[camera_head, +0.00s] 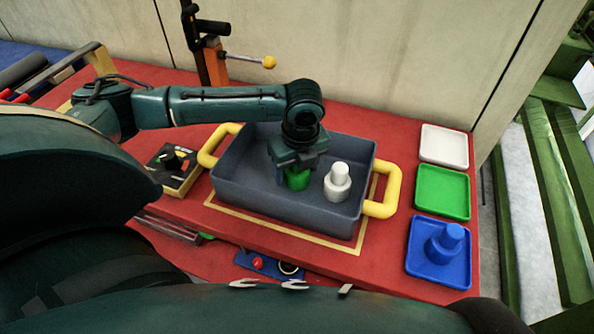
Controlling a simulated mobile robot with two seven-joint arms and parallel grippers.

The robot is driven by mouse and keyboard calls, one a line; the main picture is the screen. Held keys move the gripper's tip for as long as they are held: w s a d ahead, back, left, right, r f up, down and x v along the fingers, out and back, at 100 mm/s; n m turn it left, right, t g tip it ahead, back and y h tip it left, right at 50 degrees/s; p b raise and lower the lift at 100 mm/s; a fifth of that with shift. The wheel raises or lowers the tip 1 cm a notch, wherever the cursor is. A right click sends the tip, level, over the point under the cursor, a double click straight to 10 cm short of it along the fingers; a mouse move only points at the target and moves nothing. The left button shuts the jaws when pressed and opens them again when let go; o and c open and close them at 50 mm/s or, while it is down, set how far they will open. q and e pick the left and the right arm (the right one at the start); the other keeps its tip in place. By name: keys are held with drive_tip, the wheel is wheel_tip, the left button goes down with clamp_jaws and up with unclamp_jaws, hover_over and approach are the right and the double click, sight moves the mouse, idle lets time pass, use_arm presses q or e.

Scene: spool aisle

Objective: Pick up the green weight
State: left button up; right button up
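The green weight (298,181) stands inside the grey bin (238,194), near its middle, with its upper part hidden by my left gripper. My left gripper (293,171) points down into the bin, directly over and around the top of the green weight. Its fingers are mostly hidden, so I cannot tell whether they are closed on the weight. The weight appears upright and low in the bin. My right gripper does not show.
A white weight (337,184) stands close right of the green one in the bin. The bin has yellow handles (382,192). To the right lie a white tray (444,146), a green tray (442,192) and a blue tray (425,275) holding a blue weight (446,244). A control box (172,170) sits left.

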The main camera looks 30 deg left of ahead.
use_arm(q)
drive_tip(key=c, duration=0.9)
drive_tip(key=shift+r, duration=0.1)
